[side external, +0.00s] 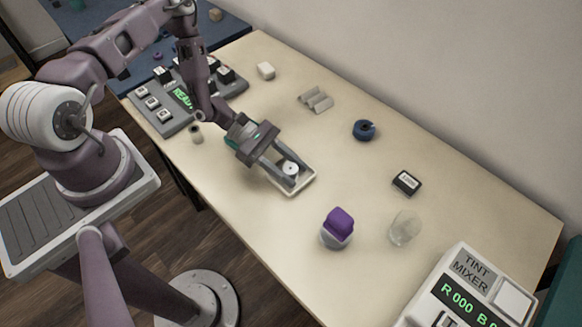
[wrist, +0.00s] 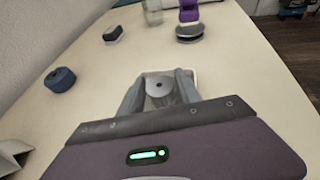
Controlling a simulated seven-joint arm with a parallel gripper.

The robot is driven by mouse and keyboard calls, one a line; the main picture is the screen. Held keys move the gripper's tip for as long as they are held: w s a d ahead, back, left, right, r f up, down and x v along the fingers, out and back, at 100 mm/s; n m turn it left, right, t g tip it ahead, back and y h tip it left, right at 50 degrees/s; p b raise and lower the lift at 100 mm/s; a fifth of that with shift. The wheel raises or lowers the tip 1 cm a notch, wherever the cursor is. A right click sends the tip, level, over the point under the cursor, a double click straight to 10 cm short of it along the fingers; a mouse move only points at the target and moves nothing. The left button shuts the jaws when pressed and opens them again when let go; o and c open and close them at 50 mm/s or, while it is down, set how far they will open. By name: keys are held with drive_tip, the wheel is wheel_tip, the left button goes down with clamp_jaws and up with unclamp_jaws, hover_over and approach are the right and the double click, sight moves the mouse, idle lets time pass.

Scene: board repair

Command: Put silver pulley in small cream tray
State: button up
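The silver pulley (side external: 290,168) is a round grey disc with a dark centre hole. It sits between the fingers of my gripper (side external: 291,178), within the outline of the small cream tray (side external: 299,190). In the wrist view the pulley (wrist: 160,89) fills the gap between the two fingers of my gripper (wrist: 160,84), which look closed against its sides. The tray's pale rim (wrist: 195,75) shows just beyond the fingertips. The fingers hide much of the tray, and I cannot tell whether the pulley touches its floor.
A blue ring-shaped part (side external: 364,130), a dark labelled block (side external: 407,182), a clear glass (side external: 404,228) and a purple object on a round base (side external: 338,225) stand right of the tray. The tint mixer (side external: 465,295) is at the near right. A button panel (side external: 180,97) lies left.

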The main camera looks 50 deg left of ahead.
drive_tip(key=shift+a+r, duration=0.1)
drive_tip(key=shift+r, duration=0.1)
drive_tip(key=v, duration=1.1)
drive_tip(key=shift+a, duration=0.1)
drive_tip(key=shift+a+r, duration=0.25)
drive_tip(key=shift+r, duration=0.05)
drive_tip(key=s+d+r+m+g+y, duration=0.25)
drive_tip(key=r+m, duration=0.35)
drive_tip(key=r, duration=0.5)
drive_tip(key=s+d+r+m+g+y, duration=0.15)
drive_tip(key=r+m+y, duration=0.35)
drive_tip(key=r, duration=0.5)
drive_tip(key=s+r+m+t+y, duration=0.5)
drive_tip(key=s+r+m, duration=0.4)
drive_tip(key=s+r, duration=0.2)
drive_tip(key=shift+s+a+r+m+t, duration=0.25)
drive_tip(key=shift+s+a+t, duration=0.2)
drive_tip(key=shift+t, duration=0.25)
